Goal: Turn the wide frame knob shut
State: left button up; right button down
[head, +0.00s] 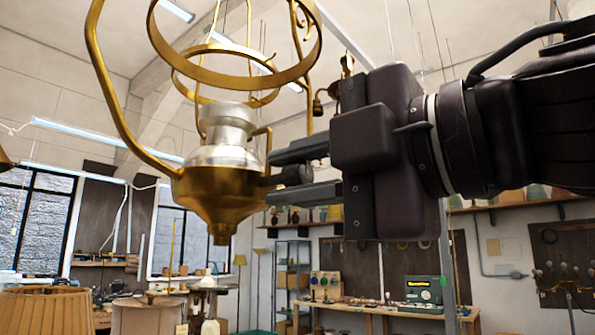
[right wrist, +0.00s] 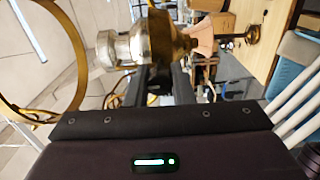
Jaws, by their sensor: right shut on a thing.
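A brass hanging lamp frame (head: 105,70) holds a brass font (head: 218,195) with a silvery collar (head: 225,135) on top. A small dark knob (head: 290,176) sticks out from the right side of the font. My right gripper (head: 285,174) comes in from the right and is shut on this knob, one finger above it and one below. In the right wrist view my fingers (right wrist: 165,80) reach to the lamp body (right wrist: 160,38), and they largely hide the knob. My left gripper is not in view.
Brass rings (head: 235,72) of the frame hang just above the font, close to my right gripper. Lampshades (head: 45,310) stand low at the left. A workbench (head: 375,307) and shelves stand well behind. The air below the font is clear.

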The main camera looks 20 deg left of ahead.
dwell(0.4)
jog(key=c, duration=1.3)
grip_release()
jog(key=shift+o, duration=0.2)
jog(key=shift+s+d+f+b, duration=0.15)
jog(key=shift+d+b, duration=0.25)
jog(key=shift+d, duration=0.1)
jog(key=b+v, duration=0.2)
jog(key=v, duration=0.4)
jog(key=shift+s+d+b, duration=0.15)
jog(key=shift+d+b, duration=0.15)
jog(key=shift+d, duration=0.05)
